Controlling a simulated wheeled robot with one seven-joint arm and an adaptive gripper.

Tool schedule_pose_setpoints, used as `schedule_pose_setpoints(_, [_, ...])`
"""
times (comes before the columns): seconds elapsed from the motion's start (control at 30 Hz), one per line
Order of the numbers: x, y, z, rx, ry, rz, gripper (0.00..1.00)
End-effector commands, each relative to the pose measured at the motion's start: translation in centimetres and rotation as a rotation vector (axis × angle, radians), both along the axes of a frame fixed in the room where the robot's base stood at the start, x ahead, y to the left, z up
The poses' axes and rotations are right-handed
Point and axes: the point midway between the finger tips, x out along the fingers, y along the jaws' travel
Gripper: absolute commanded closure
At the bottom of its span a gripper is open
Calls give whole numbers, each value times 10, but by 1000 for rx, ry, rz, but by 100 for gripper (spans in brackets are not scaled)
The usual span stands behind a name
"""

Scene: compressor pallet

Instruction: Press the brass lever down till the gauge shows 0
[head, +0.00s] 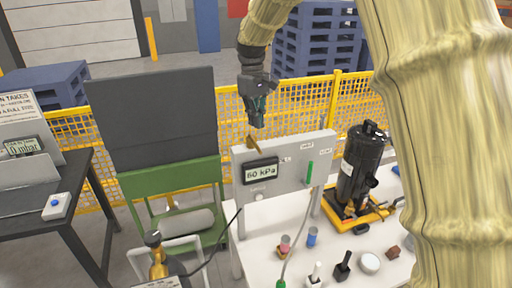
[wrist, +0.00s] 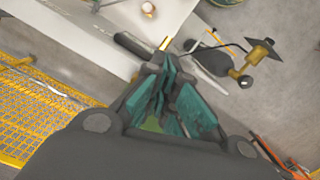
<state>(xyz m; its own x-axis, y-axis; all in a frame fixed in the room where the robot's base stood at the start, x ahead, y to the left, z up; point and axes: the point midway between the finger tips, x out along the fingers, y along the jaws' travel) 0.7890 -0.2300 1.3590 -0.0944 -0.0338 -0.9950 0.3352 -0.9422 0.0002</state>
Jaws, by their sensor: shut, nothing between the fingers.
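The brass lever (head: 254,143) sticks up at the top edge of a pale upright panel (head: 316,151). In the wrist view the lever (wrist: 165,43) shows as a short brass bar just beyond my fingertips. The gauge (head: 261,171) is a dark-framed display on the panel below the lever; it reads what looks like 60 or 80 kPa. My gripper (head: 258,122) points down, shut and empty, just above the lever. Its teal fingers also show in the wrist view (wrist: 163,76). I cannot tell whether the fingertips touch the lever.
A green handle (head: 309,173) is at the panel's right. A black compressor (head: 358,170) stands behind several small items on the white table (head: 255,240). A green stand with a dark board (head: 150,118) is at left. Another display (head: 22,147), reading 0 mbar, sits far left. Yellow fencing (head: 290,92) runs behind.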

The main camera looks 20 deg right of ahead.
Motion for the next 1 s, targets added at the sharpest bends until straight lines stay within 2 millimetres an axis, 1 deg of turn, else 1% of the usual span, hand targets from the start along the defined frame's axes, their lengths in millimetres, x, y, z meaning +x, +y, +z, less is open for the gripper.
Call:
schedule_pose_setpoints(0.17, [0,0,-3,0,0,0,100])
schedule_pose_setpoints(0.27, [-1,0,-9,0,0,1,100])
schedule_pose_setpoints(0.7, [-4,1,-54,0,1,4,100])
schedule_pose_setpoints(0.83, [-5,0,-63,-1,0,4,100])
schedule_pose_setpoints(1.0, [-6,0,-69,0,0,4,100])
